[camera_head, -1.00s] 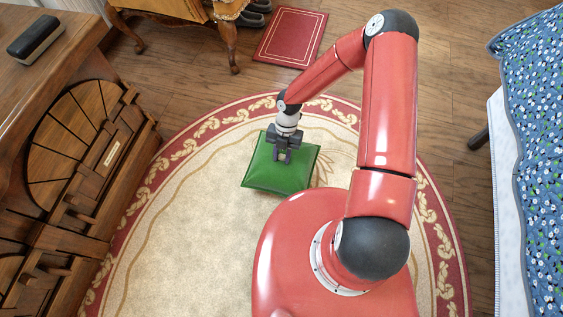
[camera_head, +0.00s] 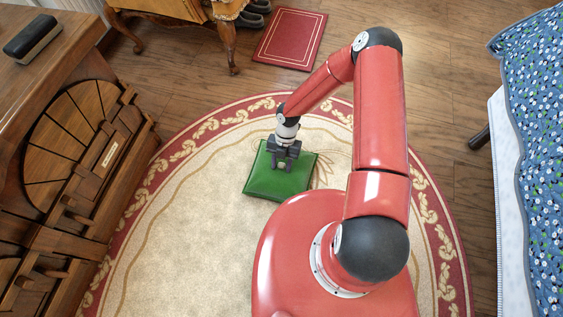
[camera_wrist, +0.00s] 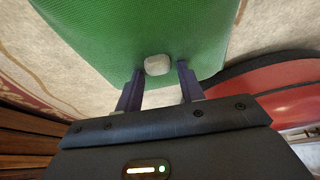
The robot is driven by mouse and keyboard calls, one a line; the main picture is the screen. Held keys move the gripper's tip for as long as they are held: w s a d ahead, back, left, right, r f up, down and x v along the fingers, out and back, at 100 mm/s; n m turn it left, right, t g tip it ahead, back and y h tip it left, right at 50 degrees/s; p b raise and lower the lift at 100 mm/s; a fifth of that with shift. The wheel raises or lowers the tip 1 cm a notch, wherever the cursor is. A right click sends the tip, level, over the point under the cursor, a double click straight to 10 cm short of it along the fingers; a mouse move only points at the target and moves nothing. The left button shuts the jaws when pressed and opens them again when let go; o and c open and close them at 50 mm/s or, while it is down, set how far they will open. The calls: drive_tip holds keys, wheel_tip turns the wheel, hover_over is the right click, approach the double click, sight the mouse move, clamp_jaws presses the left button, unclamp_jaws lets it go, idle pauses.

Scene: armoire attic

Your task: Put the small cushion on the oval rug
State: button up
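The small cushion (camera_head: 265,180) is green and square with a darker edge. It lies flat over the pale middle of the oval rug (camera_head: 190,215), which has a red border with a cream scroll pattern. My gripper (camera_head: 281,168) is over the cushion, pointing down. In the wrist view the cushion (camera_wrist: 110,35) fills the top, with a small grey-white knob (camera_wrist: 158,65) on it. The two dark fingers of my gripper (camera_wrist: 158,85) stand apart, one on each side of the knob, with a visible gap. Contact between cushion and rug underneath is hidden.
A carved wooden cabinet (camera_head: 75,140) with a dark case (camera_head: 34,38) on top stands at left. A small red mat (camera_head: 290,38) lies at the back, near a wooden leg (camera_head: 228,45). A bed with a blue floral cover (camera_head: 540,130) is at right. The rug's left part is clear.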

drive_tip(key=shift+o, duration=0.9)
drive_tip(key=shift+r, duration=0.25)
drive_tip(key=w+d+r+m+t+h+p, duration=0.1)
drive_tip(key=w+d+r+m, duration=0.25)
drive_tip(key=r, duration=0.85)
drive_tip(key=w+d+r+m+t+h, duration=0.1)
drive_tip(key=w+d+r+m+h, duration=0.2)
drive_tip(key=r, duration=0.9)
drive_tip(key=s+d+r+m+t, duration=0.1)
drive_tip(key=s+d+r+m, duration=0.15)
drive_tip(key=r+m, duration=0.35)
drive_tip(key=s+d+r+m+t, duration=0.1)
drive_tip(key=s+d+r+m, duration=0.2)
drive_tip(key=r, duration=0.6)
drive_tip(key=s+r+m+t+y, duration=0.2)
drive_tip(key=s+r+m+t, duration=0.3)
drive_tip(key=s+r+m, duration=0.8)
drive_tip(key=s+m, duration=0.2)
drive_tip(key=m, duration=0.1)
drive_tip(key=shift+r+t, duration=0.4)
